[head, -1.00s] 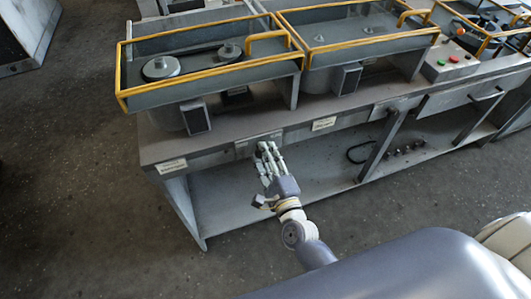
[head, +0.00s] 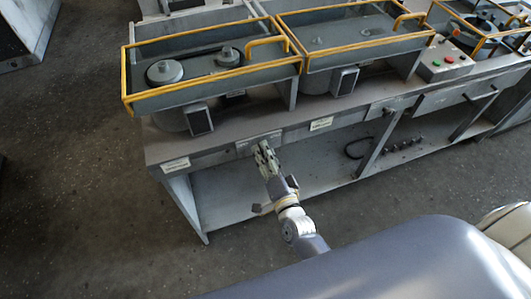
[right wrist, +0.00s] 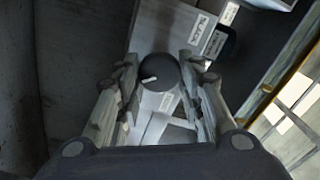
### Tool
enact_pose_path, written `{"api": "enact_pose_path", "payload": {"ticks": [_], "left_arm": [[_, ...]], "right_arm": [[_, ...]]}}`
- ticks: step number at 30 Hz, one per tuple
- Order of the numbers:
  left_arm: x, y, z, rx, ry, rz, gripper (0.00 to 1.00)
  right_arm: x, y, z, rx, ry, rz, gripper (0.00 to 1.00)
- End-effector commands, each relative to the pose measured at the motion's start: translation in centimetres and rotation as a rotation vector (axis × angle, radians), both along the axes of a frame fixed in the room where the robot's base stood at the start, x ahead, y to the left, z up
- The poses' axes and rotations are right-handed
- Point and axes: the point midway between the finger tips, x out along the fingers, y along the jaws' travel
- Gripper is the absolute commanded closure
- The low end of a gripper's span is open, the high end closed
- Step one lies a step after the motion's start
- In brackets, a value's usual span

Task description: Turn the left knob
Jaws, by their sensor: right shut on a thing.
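A dark round knob (right wrist: 158,72) with a white pointer mark shows in the right wrist view, on a light grey plate. My right gripper (right wrist: 159,78) has its two fingers on either side of the knob and is shut on it. In the head view my right gripper (head: 264,157) is at the small control panel (head: 243,146) on the bench's front edge, and it hides the knob there. A second dark rounded thing (right wrist: 223,42) lies up and right of the knob; I cannot tell whether it is another knob. My left gripper is not in view.
The grey bench (head: 210,159) carries yellow-railed trays (head: 215,85), one with two pulleys and a belt. A box with colored buttons (head: 446,65) stands at the right. A lower shelf (head: 320,178) runs below. The floor to the left is clear.

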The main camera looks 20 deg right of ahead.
Motion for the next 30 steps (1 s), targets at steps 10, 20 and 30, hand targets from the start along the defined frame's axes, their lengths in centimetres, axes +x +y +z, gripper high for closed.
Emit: {"api": "enact_pose_path", "payload": {"ticks": [10, 20, 30], "left_arm": [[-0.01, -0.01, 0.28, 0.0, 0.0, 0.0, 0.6], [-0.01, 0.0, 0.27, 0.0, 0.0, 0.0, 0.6], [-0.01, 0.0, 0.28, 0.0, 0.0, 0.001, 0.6]], "right_arm": [[-0.02, 0.11, -0.08, -0.059, 0.0, 0.001, 0.89], [-0.03, 0.11, -0.11, -0.06, 0.001, 0.002, 0.89], [-0.02, 0.04, -0.05, -0.059, -0.001, 0.0, 0.45]]}}
